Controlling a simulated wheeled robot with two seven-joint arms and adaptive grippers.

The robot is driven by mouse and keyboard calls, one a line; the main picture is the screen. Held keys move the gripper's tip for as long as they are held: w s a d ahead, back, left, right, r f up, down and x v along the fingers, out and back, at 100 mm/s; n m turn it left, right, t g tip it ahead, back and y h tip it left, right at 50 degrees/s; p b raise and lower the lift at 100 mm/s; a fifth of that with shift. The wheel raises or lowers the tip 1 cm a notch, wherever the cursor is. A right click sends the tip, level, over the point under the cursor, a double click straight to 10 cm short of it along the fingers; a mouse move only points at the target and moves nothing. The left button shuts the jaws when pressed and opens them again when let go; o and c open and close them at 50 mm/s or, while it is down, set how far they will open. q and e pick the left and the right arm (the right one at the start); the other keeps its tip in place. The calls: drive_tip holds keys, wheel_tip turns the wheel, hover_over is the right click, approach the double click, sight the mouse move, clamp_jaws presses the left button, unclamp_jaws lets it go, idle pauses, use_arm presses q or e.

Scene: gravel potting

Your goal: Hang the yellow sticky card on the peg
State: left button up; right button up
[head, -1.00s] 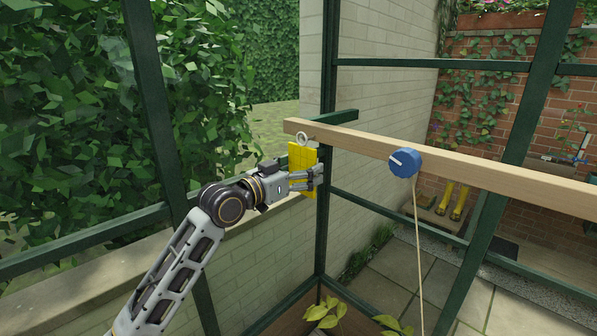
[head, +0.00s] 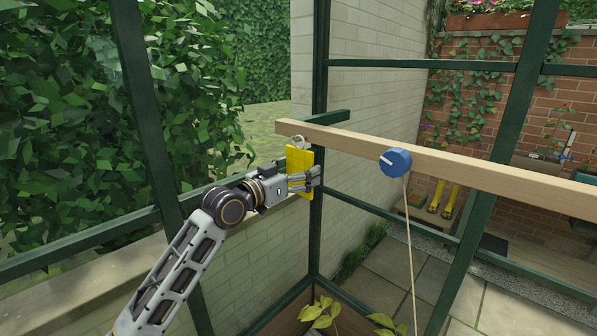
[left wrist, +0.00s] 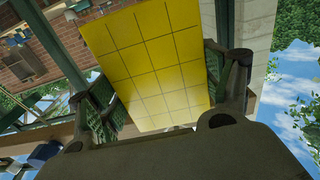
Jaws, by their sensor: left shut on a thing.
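The yellow sticky card (head: 297,168) hangs upright in my left gripper (head: 308,180), just below the left end of the wooden rail (head: 420,160). My left gripper is shut on the card. A pale ring (head: 300,142) shows at the card's top edge, close to the rail's end. I cannot tell whether the ring is around a peg, and no peg shows clearly. In the left wrist view, the gridded card (left wrist: 150,60) fills the middle between the two fingers. My right gripper is not in view.
A blue knob (head: 395,161) with a cord hanging from it sits on the rail to the right of the card. Dark green frame posts (head: 320,90) stand just behind the card. Leafy plants (head: 325,312) grow in a wooden bed below.

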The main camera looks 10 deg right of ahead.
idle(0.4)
use_arm(q)
drive_tip(key=o, duration=1.1)
drive_tip(key=shift+c, duration=0.2)
drive_tip(key=shift+a, duration=0.1)
drive_tip(key=v, duration=1.2)
drive_tip(key=shift+f, duration=0.1)
